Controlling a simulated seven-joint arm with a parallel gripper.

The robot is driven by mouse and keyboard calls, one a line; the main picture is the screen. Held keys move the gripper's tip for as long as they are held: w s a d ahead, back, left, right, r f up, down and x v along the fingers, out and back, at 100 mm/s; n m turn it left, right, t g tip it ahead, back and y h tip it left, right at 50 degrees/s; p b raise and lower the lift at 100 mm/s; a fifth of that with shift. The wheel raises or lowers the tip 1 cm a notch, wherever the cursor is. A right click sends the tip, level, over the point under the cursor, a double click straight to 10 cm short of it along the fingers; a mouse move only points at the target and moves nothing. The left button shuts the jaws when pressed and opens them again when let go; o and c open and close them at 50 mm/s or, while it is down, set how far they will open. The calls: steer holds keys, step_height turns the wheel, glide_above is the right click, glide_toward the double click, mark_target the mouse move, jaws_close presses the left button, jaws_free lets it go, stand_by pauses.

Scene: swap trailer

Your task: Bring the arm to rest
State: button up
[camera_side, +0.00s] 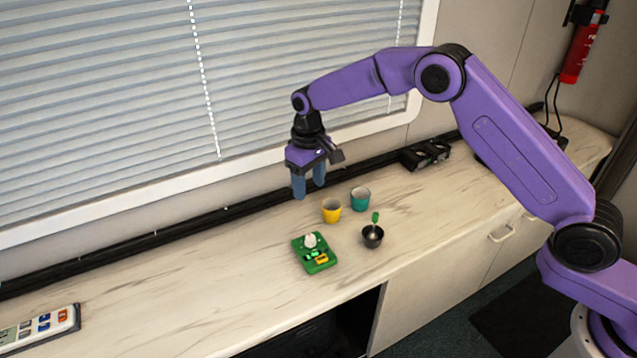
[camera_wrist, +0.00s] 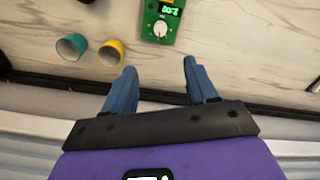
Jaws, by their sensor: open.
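My gripper (camera_side: 309,186) is open and empty, with its blue fingers pointing down above the back of the counter. In the wrist view its two fingers (camera_wrist: 155,88) stand apart with only counter and the dark back strip between them. The gripper is behind and left of a yellow cup (camera_side: 331,210) and a teal cup (camera_side: 360,198), which stand side by side. It touches neither. Both also show in the wrist view, the yellow cup (camera_wrist: 110,52) and the teal cup (camera_wrist: 71,47).
A green device (camera_side: 315,254) with a white knob lies in front of the cups. A dark bowl (camera_side: 372,237) holds something green-handled. A black object (camera_side: 425,154) lies by the wall. A white keypad device (camera_side: 40,328) is far left. Window blinds (camera_side: 130,90) rise behind; the left counter is mostly clear.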

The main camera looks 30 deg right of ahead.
steer(key=s+d+r+n, duration=0.2)
steer(key=s+r, duration=0.3)
steer(key=s, duration=0.4)
steer(key=s+d+r+n, duration=0.1)
steer(key=s+r+n, duration=0.1)
steer(key=s+r, duration=0.5)
steer(key=s+d+n, duration=0.1)
steer(key=s+d, duration=0.4)
steer(key=s, duration=0.3)
steer(key=s+d+n, duration=0.2)
steer(key=s+d, duration=0.3)
steer(key=s, duration=0.4)
steer(key=s+d+f+n, duration=0.1)
steer(key=s+d, duration=0.4)
steer(key=s, duration=0.3)
steer(key=shift+s+d, duration=0.2)
steer(key=shift+s, duration=0.2)
